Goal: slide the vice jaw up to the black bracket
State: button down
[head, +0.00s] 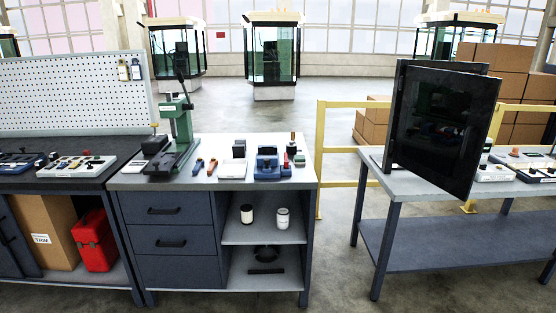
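A small blue vice (267,171) sits on the light grey top of the middle workbench, right of its centre. Its jaws are too small in this view to tell how far apart they stand. A dark patch shows at the vice, but I cannot tell whether it is the black bracket. My gripper is not in view.
A dark open panel (441,125) rises over the right table (414,187). A yellow rail (320,150) stands between the tables.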

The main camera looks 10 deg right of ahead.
aim_at(266, 162)
jog(key=u, duration=0.65)
jog(key=i, duration=1.15)
jog(key=u, duration=0.35)
